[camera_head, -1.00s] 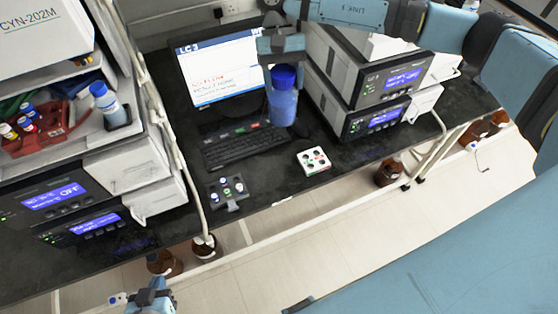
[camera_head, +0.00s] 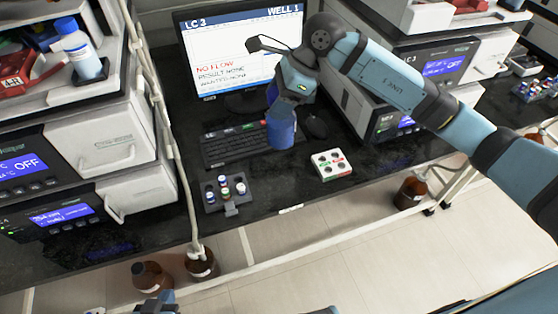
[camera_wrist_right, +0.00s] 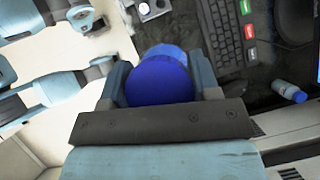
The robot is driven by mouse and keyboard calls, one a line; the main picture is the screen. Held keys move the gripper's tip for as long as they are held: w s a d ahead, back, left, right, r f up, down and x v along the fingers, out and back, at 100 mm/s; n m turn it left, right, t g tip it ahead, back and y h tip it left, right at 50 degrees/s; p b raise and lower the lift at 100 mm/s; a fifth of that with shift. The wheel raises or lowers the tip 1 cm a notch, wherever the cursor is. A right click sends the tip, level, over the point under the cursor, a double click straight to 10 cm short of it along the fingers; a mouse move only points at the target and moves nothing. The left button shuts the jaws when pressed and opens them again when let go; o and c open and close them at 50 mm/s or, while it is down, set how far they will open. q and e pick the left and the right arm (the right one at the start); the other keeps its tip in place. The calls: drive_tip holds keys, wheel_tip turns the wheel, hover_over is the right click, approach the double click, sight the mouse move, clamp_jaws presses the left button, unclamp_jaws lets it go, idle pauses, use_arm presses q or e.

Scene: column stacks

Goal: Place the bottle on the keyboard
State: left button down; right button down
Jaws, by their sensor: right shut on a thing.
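The blue bottle (camera_head: 281,131) is upright in the head view, in front of the right end of the black keyboard (camera_head: 225,149); whether it is touching it cannot be told. My right gripper (camera_head: 287,97) is shut on the bottle's upper part, hiding some of its cap. In the right wrist view the blue cap (camera_wrist_right: 158,84) sits between the two fingers, with the keyboard (camera_wrist_right: 226,38) to its upper right. My left gripper (camera_head: 157,304) shows only partly at the bottom edge of the head view; its jaws are unclear.
The monitor (camera_head: 240,60) stands behind the keyboard, and a mouse (camera_head: 315,126) lies to its right. A vial rack (camera_head: 227,192) and a white tray (camera_head: 331,165) are in front. Stacked instruments (camera_head: 425,70) flank the right. Another bottle (camera_head: 80,50) sits on the left stack.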

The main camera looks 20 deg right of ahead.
sight(278, 137)
wheel_tip(278, 137, down, 11)
drive_tip(key=shift+f, duration=2.65)
drive_tip(key=c, duration=0.8)
unclamp_jaws()
drive_tip(key=shift+f, duration=0.1)
drive_tip(key=o, duration=0.5)
drive_tip(key=shift+c, duration=0.2)
